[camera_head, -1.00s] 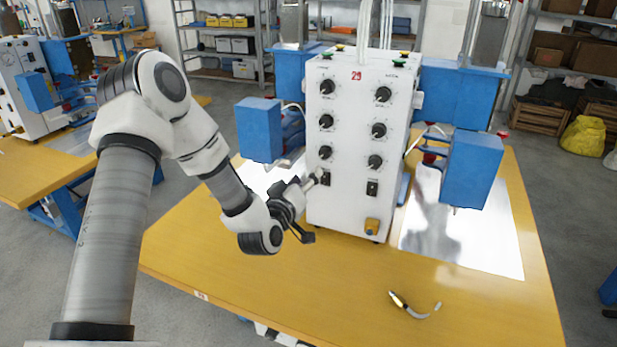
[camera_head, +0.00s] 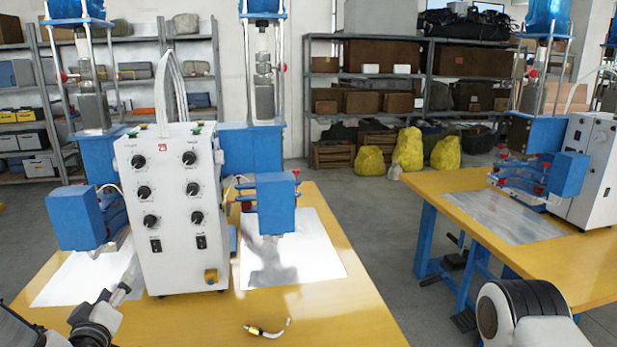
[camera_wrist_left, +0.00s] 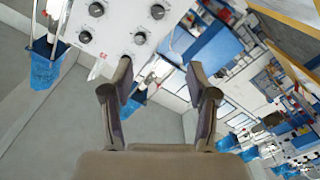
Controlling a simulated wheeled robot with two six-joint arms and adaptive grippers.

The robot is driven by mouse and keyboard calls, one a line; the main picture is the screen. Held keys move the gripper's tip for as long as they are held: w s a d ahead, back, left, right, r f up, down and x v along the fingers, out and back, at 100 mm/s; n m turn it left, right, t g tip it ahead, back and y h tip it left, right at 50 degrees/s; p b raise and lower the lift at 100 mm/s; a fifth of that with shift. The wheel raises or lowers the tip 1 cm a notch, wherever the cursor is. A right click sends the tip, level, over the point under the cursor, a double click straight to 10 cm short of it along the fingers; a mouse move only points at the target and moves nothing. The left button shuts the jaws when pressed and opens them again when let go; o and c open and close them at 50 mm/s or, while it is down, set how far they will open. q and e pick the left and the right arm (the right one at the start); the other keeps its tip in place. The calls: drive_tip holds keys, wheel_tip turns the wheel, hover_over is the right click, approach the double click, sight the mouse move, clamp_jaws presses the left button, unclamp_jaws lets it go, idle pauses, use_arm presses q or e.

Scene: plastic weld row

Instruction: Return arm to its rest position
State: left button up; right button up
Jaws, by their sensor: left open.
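My left arm comes in at the lower left of the head view. Its gripper (camera_head: 112,296) is in front of the lower left edge of the white control box (camera_head: 180,235), which has black knobs and switches. In the left wrist view the two fingers of my left gripper (camera_wrist_left: 161,78) are spread apart with nothing between them. The control box (camera_wrist_left: 118,25) shows beyond them, tilted. Whether the gripper touches the box cannot be told. A white and black rounded link of my right arm shows at the bottom right; its gripper is out of view.
The yellow table (camera_head: 330,318) carries the box, blue press heads (camera_head: 276,203), bright metal plates (camera_head: 310,262) and a small cable with a brass end (camera_head: 265,331). A second yellow table (camera_head: 450,222) with a similar machine stands at right. Shelves (camera_head: 365,40) line the back; grey floor lies between.

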use_arm(q)
drive_tip(key=s+d+f+m+g+h, duration=0.2)
drive_tip(key=s+d+f, duration=0.2)
drive_tip(key=f, duration=0.4)
drive_tip(key=s+d+f+m+g+h, duration=0.1)
drive_tip(key=s+d+f+m+g, duration=0.15)
drive_tip(key=s+d+f, duration=0.4)
drive_tip(key=s+d+f+m+g+h, duration=0.1)
drive_tip(key=d+f+g+h, duration=0.15)
drive_tip(key=f, duration=0.75)
drive_tip(key=s+d+f+m+g, duration=0.1)
drive_tip(key=s+f+g, duration=0.2)
drive_tip(key=s, duration=0.4)
drive_tip(key=s+d+f+m+g, duration=0.1)
drive_tip(key=s+g, duration=0.3)
drive_tip(key=s, duration=0.4)
drive_tip(key=s+d+f+m+g+y, duration=0.1)
drive_tip(key=s+d+f+g, duration=0.1)
drive_tip(key=s, duration=0.6)
wheel_tip(320, 180, down, 3)
drive_tip(key=shift+s+r+g, duration=0.15)
drive_tip(key=shift+g, duration=0.55)
drive_tip(key=shift+m, duration=0.25)
